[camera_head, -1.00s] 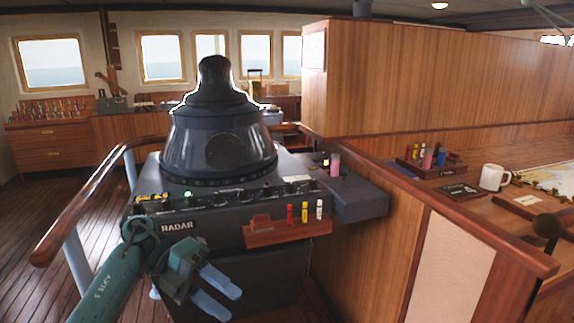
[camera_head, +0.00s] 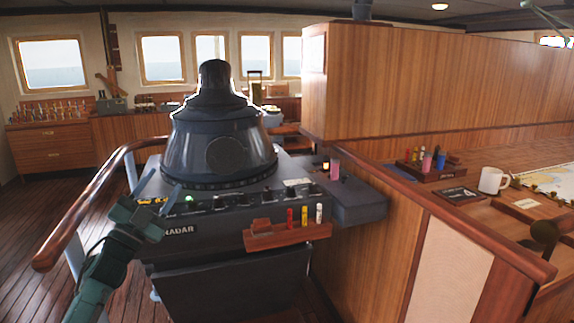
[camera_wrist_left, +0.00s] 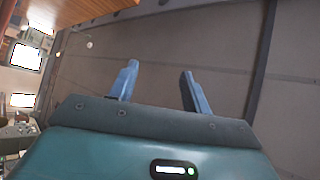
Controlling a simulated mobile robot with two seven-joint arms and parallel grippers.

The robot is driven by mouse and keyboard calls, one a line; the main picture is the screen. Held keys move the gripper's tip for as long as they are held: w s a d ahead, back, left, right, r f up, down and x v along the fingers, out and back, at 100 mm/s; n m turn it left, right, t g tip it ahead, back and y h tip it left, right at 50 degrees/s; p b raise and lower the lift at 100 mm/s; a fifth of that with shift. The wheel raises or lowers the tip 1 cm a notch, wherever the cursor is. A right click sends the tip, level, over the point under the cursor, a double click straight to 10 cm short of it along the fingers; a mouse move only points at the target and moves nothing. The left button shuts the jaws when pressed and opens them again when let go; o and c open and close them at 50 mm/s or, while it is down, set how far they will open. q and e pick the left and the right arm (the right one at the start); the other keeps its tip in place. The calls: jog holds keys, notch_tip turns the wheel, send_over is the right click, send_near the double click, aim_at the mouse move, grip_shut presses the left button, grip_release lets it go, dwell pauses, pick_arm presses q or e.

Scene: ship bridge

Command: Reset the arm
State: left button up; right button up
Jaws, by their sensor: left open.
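My left gripper (camera_head: 157,192) is raised in front of the left end of the radar console (camera_head: 240,222), its fingers pointing upward. In the left wrist view the gripper (camera_wrist_left: 160,72) shows two blue fingers apart, with nothing between them. Behind them is the grey ceiling, so the wrist camera faces up. The left forearm comes in from the bottom left. I cannot tell whether the gripper touches the console edge. My right gripper is not in view.
A wooden handrail (camera_head: 85,212) runs close to the left of my arm. A small rack (camera_head: 287,236) with markers is on the console front. A wood partition and desk with a white mug (camera_head: 492,180) stand at the right. The floor at the left is clear.

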pick_arm(q)
jog(key=w+a+f+n+g+y, duration=0.35)
jog(key=a+f+n+y, duration=0.45)
jog(key=n+y, duration=0.3)
notch_tip(320, 180, down, 9)
jog(key=s+d+n+g, duration=0.1)
jog(key=s+d+g, duration=0.1)
jog(key=s+d+f+g+h, duration=0.1)
jog(key=s+d+f+g, duration=0.1)
jog(key=s+d+f, duration=0.6)
jog(key=s+d+f+g+h, duration=0.1)
jog(key=s+d+f, duration=0.2)
jog(key=s, duration=0.6)
jog(key=s+d+f+g+h, duration=0.1)
jog(key=s+d+f, duration=0.3)
jog(key=s, duration=0.6)
jog(key=s+d+f+g+h, duration=0.1)
jog(key=s+d+f, duration=0.3)
jog(key=s, duration=0.6)
jog(key=shift+f+g, duration=0.65)
jog(key=shift+f, duration=0.3)
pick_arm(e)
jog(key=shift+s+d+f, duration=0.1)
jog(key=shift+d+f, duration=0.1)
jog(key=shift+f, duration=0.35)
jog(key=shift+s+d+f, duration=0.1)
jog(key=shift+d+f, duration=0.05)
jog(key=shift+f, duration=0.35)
